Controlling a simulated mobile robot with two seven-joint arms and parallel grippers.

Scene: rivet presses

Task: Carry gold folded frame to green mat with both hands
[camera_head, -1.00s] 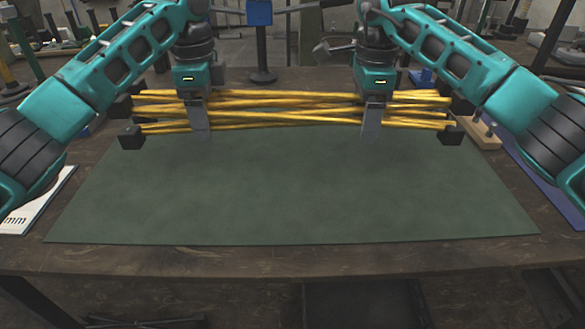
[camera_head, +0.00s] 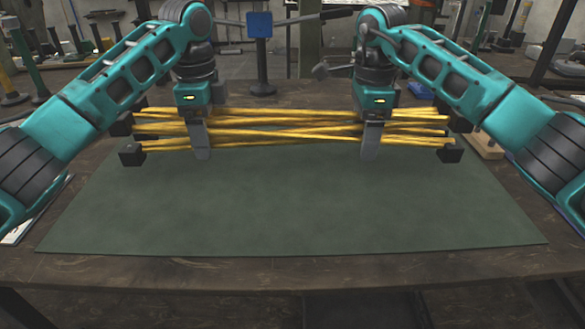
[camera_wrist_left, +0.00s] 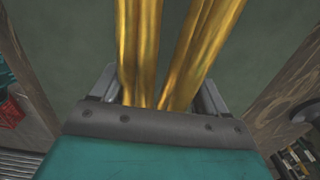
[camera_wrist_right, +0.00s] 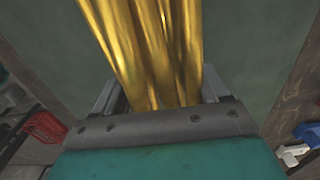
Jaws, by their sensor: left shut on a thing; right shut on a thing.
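The gold folded frame (camera_head: 285,130), a bundle of long gold rods with black end blocks, lies level across the head view. My left gripper (camera_head: 201,150) is shut on its left part, and my right gripper (camera_head: 372,150) is shut on its right part. Gold rods run between the fingers in the left wrist view (camera_wrist_left: 165,60) and the right wrist view (camera_wrist_right: 155,50). The green mat (camera_head: 290,210) lies flat on the table. The frame appears over the mat's far part; the gap beneath it is hard to judge.
The brown table (camera_head: 290,268) shows around the mat. A small wooden block (camera_head: 487,146) lies beyond the frame's right end. A white sheet (camera_head: 22,226) is partly hidden by my left arm. A blue box on a stand (camera_head: 259,25) stands behind. The mat's near part is clear.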

